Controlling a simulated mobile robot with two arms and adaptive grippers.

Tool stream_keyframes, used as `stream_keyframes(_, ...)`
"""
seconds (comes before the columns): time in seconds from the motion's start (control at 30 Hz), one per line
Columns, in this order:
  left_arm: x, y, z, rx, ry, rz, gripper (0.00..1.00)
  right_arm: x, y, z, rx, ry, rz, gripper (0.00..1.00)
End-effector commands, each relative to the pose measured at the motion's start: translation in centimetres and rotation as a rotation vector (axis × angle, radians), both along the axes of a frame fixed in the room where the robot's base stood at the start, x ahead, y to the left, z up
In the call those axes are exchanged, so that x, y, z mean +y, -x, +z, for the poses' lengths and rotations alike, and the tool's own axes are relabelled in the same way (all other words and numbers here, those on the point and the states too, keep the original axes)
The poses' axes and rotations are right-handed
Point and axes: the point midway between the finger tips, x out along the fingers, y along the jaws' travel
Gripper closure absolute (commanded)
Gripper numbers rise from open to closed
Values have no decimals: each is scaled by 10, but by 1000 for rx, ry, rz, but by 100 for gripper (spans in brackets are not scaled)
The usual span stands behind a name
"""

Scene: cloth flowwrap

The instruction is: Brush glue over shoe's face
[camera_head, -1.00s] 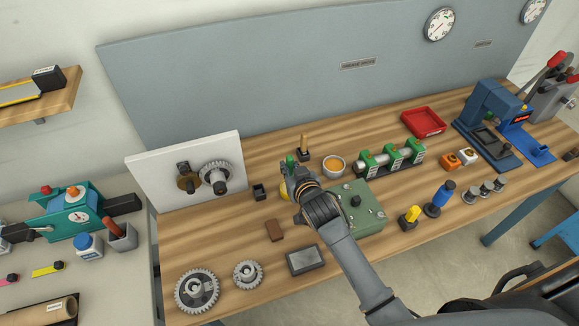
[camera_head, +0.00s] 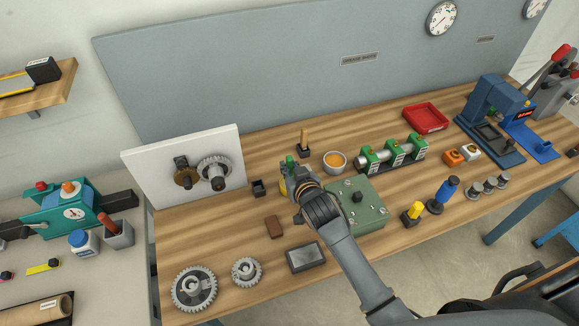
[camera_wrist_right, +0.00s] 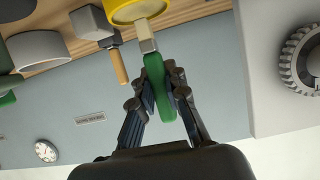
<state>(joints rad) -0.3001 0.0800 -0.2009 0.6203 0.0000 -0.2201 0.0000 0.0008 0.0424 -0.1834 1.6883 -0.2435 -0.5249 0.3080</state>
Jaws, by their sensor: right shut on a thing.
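My right gripper (camera_head: 291,180) is shut on a brush with a green handle (camera_wrist_right: 157,82). The green handle end also shows in the head view (camera_head: 290,161). In the right wrist view the brush's pale bristle end overlaps a yellow pot (camera_wrist_right: 130,10); I cannot tell how deep it reaches. In the head view the pot (camera_head: 282,187) is mostly hidden behind the gripper. I cannot tell for sure which part is the shoe. A small brown block (camera_head: 274,227) and a grey rectangular block (camera_head: 305,257) lie on the bench. My left gripper is not in view.
Close by stand a green box (camera_head: 366,215), a bowl with orange contents (camera_head: 335,161) and a wooden-handled tool in a black holder (camera_head: 304,150). Two gears (camera_head: 194,289) lie front left. A white panel with gears (camera_head: 150,165) stands behind. Bare wood lies left of the brown block.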

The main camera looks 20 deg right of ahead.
Motion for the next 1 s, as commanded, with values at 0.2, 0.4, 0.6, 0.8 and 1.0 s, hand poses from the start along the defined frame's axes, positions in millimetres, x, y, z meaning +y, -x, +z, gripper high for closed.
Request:
stream_keyframes(0.2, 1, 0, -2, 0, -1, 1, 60, 0, 0, -3, 0, 0, 0, 100)
stream_keyframes(0.4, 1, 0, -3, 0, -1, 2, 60, 0, 0, -5, 0, 0, 0, 100)
stream_keyframes(0.6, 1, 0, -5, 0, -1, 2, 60, 0, 0, -8, 0, 0, 0, 100)
stream_keyframes(0.8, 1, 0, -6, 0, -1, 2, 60, 0, 0, -10, 1, 0, 0, 100)
stream_keyframes(1.0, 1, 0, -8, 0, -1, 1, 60, 0, 0, -13, 1, 0, 0, 100)
